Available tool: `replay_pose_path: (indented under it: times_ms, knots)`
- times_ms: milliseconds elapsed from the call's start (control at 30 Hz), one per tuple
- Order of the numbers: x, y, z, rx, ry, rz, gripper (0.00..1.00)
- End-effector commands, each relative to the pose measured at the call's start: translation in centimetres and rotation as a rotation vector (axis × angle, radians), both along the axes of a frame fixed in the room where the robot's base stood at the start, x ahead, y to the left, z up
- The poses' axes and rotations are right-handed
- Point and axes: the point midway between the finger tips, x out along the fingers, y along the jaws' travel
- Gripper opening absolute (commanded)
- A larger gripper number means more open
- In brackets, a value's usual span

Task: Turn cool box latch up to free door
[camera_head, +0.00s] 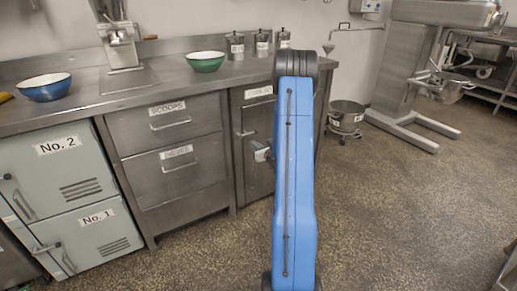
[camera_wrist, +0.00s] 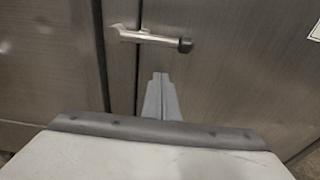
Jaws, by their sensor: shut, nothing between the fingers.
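In the wrist view a metal latch (camera_wrist: 150,37) lies roughly level across the vertical door seam, its dark knob at the right end. In the head view the latch (camera_head: 246,133) shows on the narrow steel door (camera_head: 262,118), left of my blue arm. The small label at the top of that door is too blurred to read surely. My gripper (camera_wrist: 161,77) is shut and empty. In the wrist view its tips are below the latch lever, apart from it in the picture. In the head view my gripper (camera_head: 262,155) is partly hidden by my arm.
Left of the door are steel drawers (camera_head: 166,130) marked Scoops and pale doors No. 2 (camera_head: 62,150) and No. 1 (camera_head: 90,235). Bowls and canisters stand on the counter (camera_head: 150,88). A wheeled pot (camera_head: 346,118) stands right of my arm. The floor ahead is clear.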

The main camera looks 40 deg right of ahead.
Motion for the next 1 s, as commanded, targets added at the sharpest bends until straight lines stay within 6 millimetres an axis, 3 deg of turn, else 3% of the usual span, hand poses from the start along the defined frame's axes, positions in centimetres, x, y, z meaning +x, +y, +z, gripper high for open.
replay_pose_path:
  times_ms: [33,433,1000]
  knots:
    - [0.7,-0.1,-0.2,0.0,0.0,0.001,0.0]
    - [-0.2,0.0,3.5,-0.001,0.001,0.0,0.0]
    - [-0.3,-0.4,3.9,-0.01,0.002,-0.001,0.0]
